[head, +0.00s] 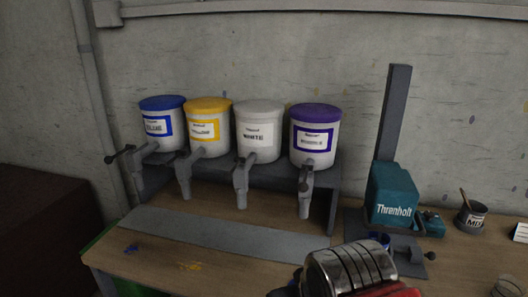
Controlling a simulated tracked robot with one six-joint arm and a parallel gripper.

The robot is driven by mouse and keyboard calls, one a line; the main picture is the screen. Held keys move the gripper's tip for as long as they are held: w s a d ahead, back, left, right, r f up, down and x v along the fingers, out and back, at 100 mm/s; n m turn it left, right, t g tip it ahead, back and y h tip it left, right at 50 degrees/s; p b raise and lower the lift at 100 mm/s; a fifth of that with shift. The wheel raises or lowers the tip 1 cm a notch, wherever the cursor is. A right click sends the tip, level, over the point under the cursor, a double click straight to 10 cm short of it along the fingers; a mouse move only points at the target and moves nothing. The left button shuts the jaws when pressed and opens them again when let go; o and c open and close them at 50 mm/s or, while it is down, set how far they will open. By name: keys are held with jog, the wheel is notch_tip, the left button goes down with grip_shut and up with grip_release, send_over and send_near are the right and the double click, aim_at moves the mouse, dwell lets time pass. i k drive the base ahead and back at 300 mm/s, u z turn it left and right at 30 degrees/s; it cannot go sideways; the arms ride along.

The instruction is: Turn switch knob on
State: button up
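A teal machine (394,197) marked "Threnholt" stands at the right of the bench on a dark upright post (393,112). A small teal box (432,225) with dark parts on top sits against its right side. A small dark knob (430,256) sticks out to the right below the machine. I cannot tell which part is the switch knob, or how it is set. A ribbed metal and red part of my arm (352,266) fills the bottom centre, in front of the machine's base and apart from the small box. My gripper's fingers cannot be made out.
Four-colour dispensers stand on a grey rack at left: blue (162,125), yellow (208,129), white (258,134) and purple (315,137), with taps below. A pot with a brush (470,218) and a white card (521,232) are at right. The bench front (205,268) is mostly free.

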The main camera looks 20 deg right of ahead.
aim_at(428, 216)
jog(key=z, duration=1.25)
